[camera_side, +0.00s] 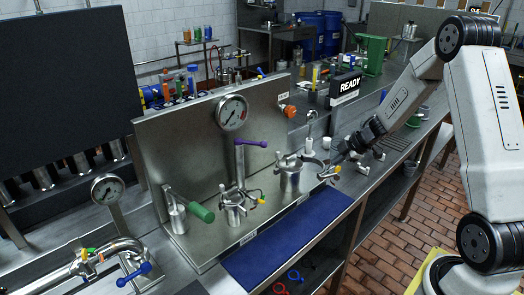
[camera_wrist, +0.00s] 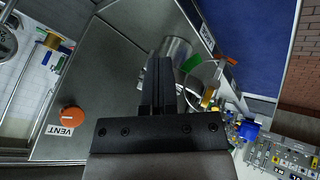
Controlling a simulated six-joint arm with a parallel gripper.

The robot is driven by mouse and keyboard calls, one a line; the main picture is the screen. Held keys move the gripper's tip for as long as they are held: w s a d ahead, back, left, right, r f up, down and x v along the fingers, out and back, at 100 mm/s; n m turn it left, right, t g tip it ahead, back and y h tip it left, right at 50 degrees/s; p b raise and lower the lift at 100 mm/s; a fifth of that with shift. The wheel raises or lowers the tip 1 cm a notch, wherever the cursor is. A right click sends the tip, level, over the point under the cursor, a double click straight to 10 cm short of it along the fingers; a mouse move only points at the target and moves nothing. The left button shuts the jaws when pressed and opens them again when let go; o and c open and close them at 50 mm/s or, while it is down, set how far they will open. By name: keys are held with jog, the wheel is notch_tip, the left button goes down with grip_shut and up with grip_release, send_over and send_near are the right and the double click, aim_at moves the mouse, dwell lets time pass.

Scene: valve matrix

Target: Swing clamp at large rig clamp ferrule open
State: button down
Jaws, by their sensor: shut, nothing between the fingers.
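In the side view the large clamp ferrule (camera_side: 290,180) is the steel pot-like fitting on the right part of the rig's base. Its clamp (camera_side: 314,160) shows as curved steel arms at the top, with a small yellow piece at the right end. My gripper (camera_side: 338,157) reaches in from the right, with its tips close to the clamp; contact cannot be told. In the wrist view my gripper (camera_wrist: 157,85) has its dark fingers together and empty. They partly cover a steel cylinder (camera_wrist: 180,48). A thin curved part and a brass-coloured piece (camera_wrist: 208,96) show right of the fingers.
A second, smaller clamped fitting (camera_side: 234,212) stands left of the ferrule. A purple-handled valve (camera_side: 250,143), a gauge (camera_side: 232,112) and an orange VENT knob (camera_side: 289,111) stand behind. A green handle (camera_side: 202,213) is at left. The blue mat (camera_side: 285,240) in front is clear.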

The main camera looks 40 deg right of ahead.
jog(key=w+d+n+g+y, duration=0.1)
jog(key=w+d+n+y, duration=0.1)
jog(key=w+d+n, duration=0.2)
jog(key=shift+w+d+y, duration=0.3)
jog(key=shift+w+d, duration=0.05)
jog(key=shift+w, duration=0.25)
dwell(0.3)
jog(key=shift+r, duration=0.1)
dwell(0.3)
jog(key=w+d+v, duration=0.1)
jog(key=v, duration=0.8)
jog(key=shift+d+r, duration=0.25)
jog(key=shift+r, duration=0.1)
jog(key=shift+w, duration=0.1)
